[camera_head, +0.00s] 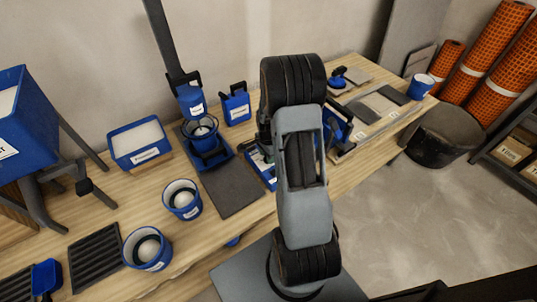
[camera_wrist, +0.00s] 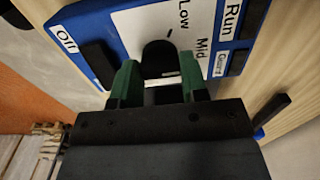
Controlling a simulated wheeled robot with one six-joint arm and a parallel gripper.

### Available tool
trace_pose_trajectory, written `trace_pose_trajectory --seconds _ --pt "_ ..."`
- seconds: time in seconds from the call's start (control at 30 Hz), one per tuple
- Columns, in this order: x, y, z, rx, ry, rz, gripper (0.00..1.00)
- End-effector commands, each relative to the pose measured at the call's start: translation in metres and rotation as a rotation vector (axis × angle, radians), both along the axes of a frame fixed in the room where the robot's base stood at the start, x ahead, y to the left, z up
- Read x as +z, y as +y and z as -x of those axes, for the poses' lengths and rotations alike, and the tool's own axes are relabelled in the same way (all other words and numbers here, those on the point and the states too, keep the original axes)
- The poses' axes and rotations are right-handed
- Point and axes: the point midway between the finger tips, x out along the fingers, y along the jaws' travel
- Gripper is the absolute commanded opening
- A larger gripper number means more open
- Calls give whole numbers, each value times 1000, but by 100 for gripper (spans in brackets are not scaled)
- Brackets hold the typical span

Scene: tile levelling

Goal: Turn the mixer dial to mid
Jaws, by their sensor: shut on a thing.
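A short dark mark shows above the dial near Low; I cannot tell exactly where the dial points. In the head view, part of the panel (camera_head: 262,172) shows beside my arm, which hides the dial and gripper. The mixer (camera_head: 190,100) stands behind, over a bucket.
A blue powder bin (camera_head: 140,157) and a blue container (camera_head: 236,112) stand near the mixer. Two blue buckets (camera_head: 182,208) (camera_head: 146,262) stand at the front left. A dark mat (camera_head: 232,190) lies before the mixer. Tile boards (camera_head: 380,105) lie at the right end of the bench.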

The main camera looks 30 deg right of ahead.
Motion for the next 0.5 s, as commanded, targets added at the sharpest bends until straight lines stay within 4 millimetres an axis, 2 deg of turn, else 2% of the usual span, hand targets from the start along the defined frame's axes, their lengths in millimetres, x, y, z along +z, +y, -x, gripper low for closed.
trace_pose_trajectory --seconds 0.1,0.13,0.2,0.4,0.5 --pt "0 0 0 1 -1 0 17" --pt "0 0 0 1 -1 0 41" --pt "0 0 0 1 -1 0 48" --pt "0 0 0 1 0 0 66" --pt "0 0 0 1 0 0 66"
